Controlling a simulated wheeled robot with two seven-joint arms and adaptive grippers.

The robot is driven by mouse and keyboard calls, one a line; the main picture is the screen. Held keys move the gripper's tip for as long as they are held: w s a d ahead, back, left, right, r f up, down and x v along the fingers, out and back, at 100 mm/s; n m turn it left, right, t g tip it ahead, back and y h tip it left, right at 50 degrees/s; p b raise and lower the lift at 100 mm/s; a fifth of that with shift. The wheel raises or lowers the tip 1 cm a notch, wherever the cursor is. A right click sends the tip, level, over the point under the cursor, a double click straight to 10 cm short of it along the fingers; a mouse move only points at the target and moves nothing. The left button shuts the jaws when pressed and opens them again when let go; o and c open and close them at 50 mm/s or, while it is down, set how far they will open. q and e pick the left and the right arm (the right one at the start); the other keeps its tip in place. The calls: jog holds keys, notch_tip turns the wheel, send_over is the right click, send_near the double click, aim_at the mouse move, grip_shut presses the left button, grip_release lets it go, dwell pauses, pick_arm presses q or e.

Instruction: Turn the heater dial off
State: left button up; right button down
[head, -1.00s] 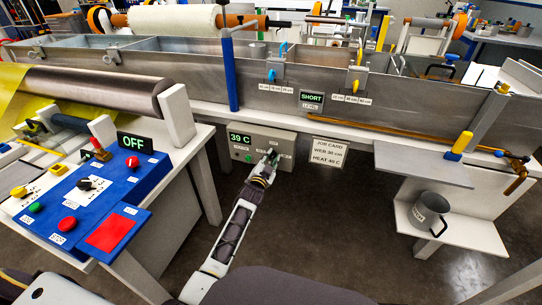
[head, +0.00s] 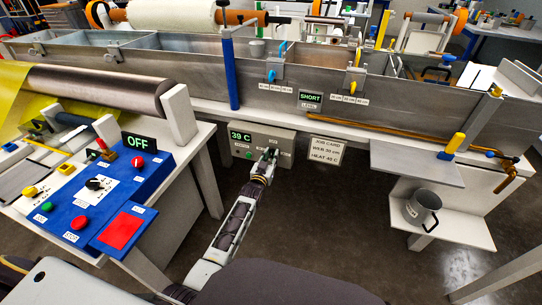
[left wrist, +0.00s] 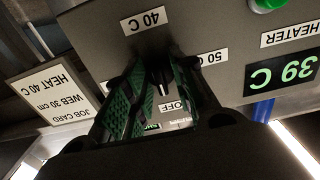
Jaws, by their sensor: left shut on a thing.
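The heater box (head: 240,150) is a grey panel under the bath's front edge. Its green display reads 39 C, and the display (left wrist: 284,74) also shows upside down in the left wrist view. A green lamp or button (left wrist: 266,4) sits beside the HEATER label. The heater dial (left wrist: 160,92) is dark and mostly hidden between my fingers, among labels 40 C, 50 C and OFF. My left gripper (head: 268,156) is at the right part of the box, its green-padded fingers (left wrist: 162,90) shut on the dial. Which label the dial points at is hard to tell. My right gripper is not in view.
A job card (head: 325,152) reading WEB 30 cm, HEAT 40 C hangs right of the box. A blue control panel (head: 150,186) stands at left. A grey shelf (head: 415,165) and a metal jug (head: 421,207) are at right. Open floor lies below the bath.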

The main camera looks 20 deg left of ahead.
pick_arm(q)
jog(key=shift+f, duration=0.15)
jog(key=o, duration=0.6)
jog(key=shift+o, duration=0.2)
jog(key=shift+s, duration=0.1)
jog(key=s, duration=1.1)
jog(key=shift+s+a, duration=0.25)
jog(key=shift+s, duration=0.1)
dwell(0.7)
